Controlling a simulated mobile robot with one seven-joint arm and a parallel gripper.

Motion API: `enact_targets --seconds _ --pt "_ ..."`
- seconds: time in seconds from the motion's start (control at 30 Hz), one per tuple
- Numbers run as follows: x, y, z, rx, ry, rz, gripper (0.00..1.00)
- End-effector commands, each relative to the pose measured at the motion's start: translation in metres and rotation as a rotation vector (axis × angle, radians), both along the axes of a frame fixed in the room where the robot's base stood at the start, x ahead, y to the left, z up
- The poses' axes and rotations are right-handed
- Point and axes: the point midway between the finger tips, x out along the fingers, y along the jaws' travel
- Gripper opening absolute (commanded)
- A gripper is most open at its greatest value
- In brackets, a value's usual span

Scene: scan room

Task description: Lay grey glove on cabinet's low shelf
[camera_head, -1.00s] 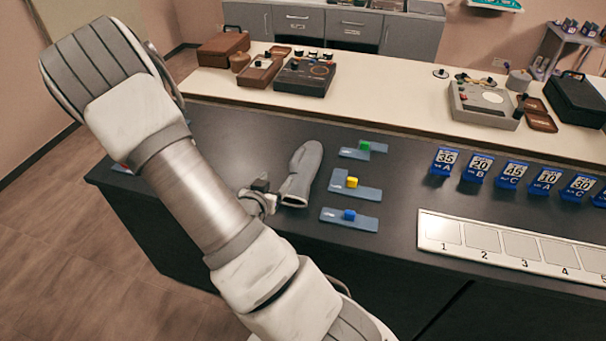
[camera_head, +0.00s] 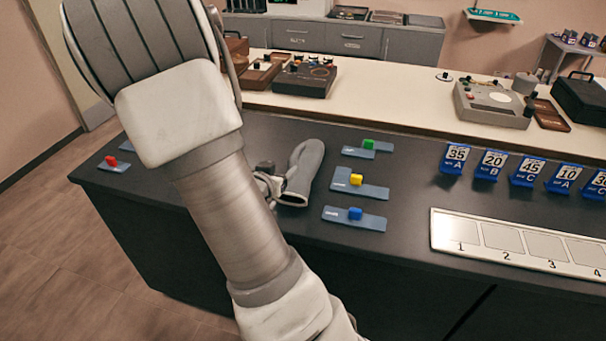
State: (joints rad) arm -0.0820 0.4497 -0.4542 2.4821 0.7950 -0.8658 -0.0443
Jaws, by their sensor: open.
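The grey glove (camera_head: 304,168) lies on the dark counter (camera_head: 408,206), left of the blue sample plates, its fingers pointing away to the back. My gripper (camera_head: 275,184) is at the glove's left side near the cuff end. The jaws are open, and my arm partly hides them. I cannot tell whether they touch the glove. Grey cabinets (camera_head: 385,42) stand at the back against the wall; I cannot tell whether one of them is the cabinet with the low shelf.
Numbered tray (camera_head: 440,232) and blue labelled stands (camera_head: 493,164) are to the right.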

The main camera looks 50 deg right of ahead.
Motion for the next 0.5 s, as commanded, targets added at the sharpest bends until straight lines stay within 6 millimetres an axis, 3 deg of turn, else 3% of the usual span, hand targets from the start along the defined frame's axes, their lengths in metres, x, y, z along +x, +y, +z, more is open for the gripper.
enact_targets --seconds 0.13,0.5 --pt "0.012 -0.024 -0.012 -0.001 -0.001 -0.004 0.70" --pt "0.024 -0.053 -0.025 -0.001 0.000 -0.003 0.70"
